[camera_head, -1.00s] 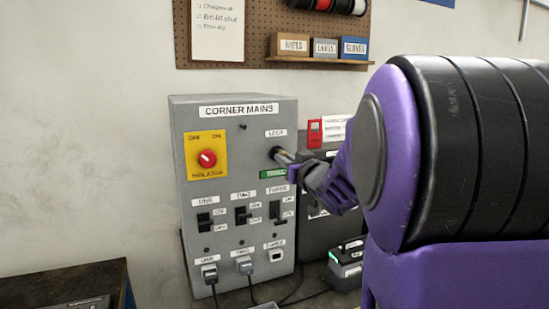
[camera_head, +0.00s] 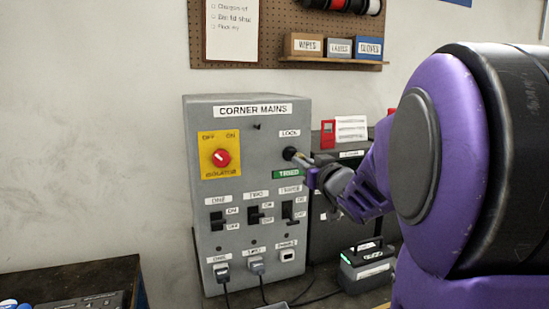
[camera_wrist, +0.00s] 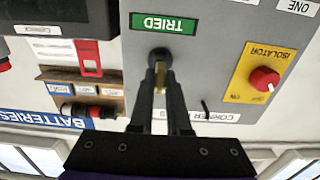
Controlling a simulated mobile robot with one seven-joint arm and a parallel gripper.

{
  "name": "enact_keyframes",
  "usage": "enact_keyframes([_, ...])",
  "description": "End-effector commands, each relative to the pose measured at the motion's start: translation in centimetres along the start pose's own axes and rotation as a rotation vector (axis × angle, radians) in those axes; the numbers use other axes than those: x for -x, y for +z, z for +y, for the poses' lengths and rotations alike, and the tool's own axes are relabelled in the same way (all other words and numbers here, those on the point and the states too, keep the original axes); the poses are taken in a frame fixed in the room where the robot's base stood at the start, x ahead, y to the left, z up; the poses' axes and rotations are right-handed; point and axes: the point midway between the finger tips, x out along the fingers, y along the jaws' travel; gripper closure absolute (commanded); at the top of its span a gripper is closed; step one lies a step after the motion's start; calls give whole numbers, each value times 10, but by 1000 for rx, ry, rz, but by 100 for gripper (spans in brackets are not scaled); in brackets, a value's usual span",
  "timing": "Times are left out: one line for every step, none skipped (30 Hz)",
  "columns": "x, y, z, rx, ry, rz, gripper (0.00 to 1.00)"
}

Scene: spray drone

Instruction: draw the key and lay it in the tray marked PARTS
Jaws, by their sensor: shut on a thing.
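The grey CORNER MAINS box (camera_head: 262,185) stands against the wall. Its LOCK is a dark round keyhole (camera_head: 289,153) above the green TRIED label (camera_head: 288,174); in the wrist view the lock (camera_wrist: 160,55) is just beyond my fingertips. My gripper (camera_head: 302,158) is right at the lock, shut on a brass-coloured key (camera_wrist: 160,80) that shows as a sliver between the two dark fingers (camera_wrist: 161,72). The fingers cover most of the key, so I cannot tell how far it sits in the lock. I cannot make out a tray marked PARTS in either view.
The box carries a red isolator knob (camera_head: 221,157), several switches and plugs with cables. A dark case (camera_head: 330,222) and a charger-like unit (camera_head: 366,268) stand to its right. A dark table (camera_head: 80,277) is at lower left. Bins sit on a shelf (camera_head: 330,62) above.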

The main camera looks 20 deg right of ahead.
Motion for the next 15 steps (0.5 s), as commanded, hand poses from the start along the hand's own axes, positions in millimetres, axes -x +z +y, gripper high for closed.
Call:
enact_keyframes([2,0,0,0,0,0,100])
enact_keyframes([4,0,0,0,0,1,100])
enact_keyframes([5,-1,0,0,0,1,100])
enact_keyframes([6,-1,0,1,0,1,100])
enact_keyframes([8,-1,0,1,0,2,100])
enact_keyframes([9,-1,0,1,0,2,100])
enact_keyframes([10,-1,0,1,0,2,100])
enact_keyframes([12,-1,0,1,0,1,100])
enact_keyframes([13,0,0,0,0,1,100])
enact_keyframes([14,0,0,0,0,1,100])
enact_keyframes([16,0,0,0,0,1,100])
enact_keyframes([17,0,0,0,0,1,100])
enact_keyframes([18,-1,0,0,0,1,100])
enact_keyframes([20,-1,0,0,0,1,100])
enact_keyframes([21,-1,0,0,0,2,100])
